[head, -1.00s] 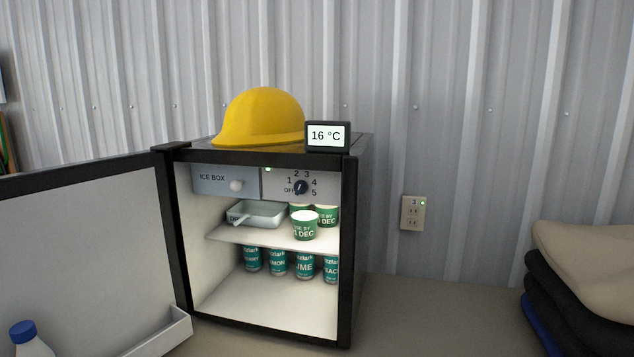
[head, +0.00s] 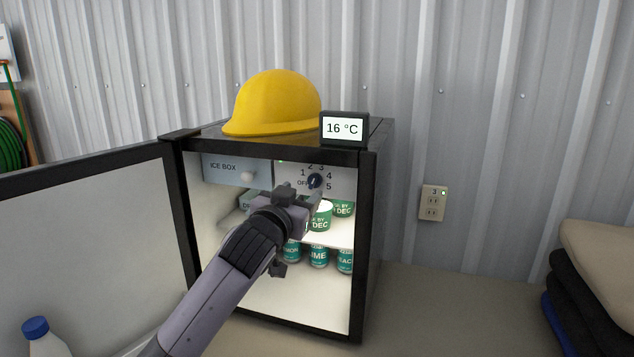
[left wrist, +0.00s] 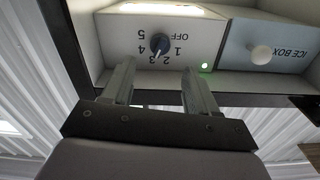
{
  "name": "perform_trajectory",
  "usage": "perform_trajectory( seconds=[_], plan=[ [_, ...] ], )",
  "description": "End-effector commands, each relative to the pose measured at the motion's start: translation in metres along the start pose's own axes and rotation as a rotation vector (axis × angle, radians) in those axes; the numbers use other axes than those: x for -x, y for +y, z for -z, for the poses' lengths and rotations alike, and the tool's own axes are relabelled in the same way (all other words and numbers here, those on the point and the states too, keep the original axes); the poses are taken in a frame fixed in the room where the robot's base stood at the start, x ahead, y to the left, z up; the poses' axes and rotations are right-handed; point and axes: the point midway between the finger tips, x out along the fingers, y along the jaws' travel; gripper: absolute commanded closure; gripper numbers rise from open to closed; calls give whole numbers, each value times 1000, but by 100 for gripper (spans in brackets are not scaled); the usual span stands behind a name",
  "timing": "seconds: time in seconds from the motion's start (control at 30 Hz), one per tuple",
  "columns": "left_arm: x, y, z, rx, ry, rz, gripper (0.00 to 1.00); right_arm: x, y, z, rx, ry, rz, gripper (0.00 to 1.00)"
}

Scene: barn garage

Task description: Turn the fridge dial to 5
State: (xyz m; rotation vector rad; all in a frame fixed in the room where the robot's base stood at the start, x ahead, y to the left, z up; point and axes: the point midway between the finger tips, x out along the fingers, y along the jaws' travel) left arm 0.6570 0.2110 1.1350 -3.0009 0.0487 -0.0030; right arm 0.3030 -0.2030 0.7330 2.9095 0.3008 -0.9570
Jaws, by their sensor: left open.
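The fridge dial (head: 315,181) is a dark round knob on a grey panel at the upper right inside the open fridge (head: 367,240). Marks OFF and 1 to 5 ring it. In the left wrist view, which sees the panel upside down, the dial (left wrist: 160,44) has a pale pointer that seems to point near 3. My left gripper (head: 298,193) is open and empty, at the fridge opening just below and left of the dial. In the left wrist view its two fingers (left wrist: 158,70) stand apart, with the dial beyond and between them, not touching. My right gripper is not in view.
The ice box panel with a white knob (head: 247,177) is left of the dial. Cups (head: 320,217) and cans (head: 318,257) stand on the shelves below. A yellow hard hat (head: 275,104) and a 16 °C display (head: 343,128) sit on top. The open door (head: 90,250) fills the left.

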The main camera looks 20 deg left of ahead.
Motion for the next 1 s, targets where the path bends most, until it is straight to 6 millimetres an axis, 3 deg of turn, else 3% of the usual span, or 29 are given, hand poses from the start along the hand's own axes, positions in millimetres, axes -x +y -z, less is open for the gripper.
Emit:
perform_trajectory(
  seconds=[0.6,1.0],
  plan=[
    [-59,1,0,0,0,-1,42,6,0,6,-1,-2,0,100],
    [-68,1,0,0,1,-2,42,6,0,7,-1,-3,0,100]
  ],
)
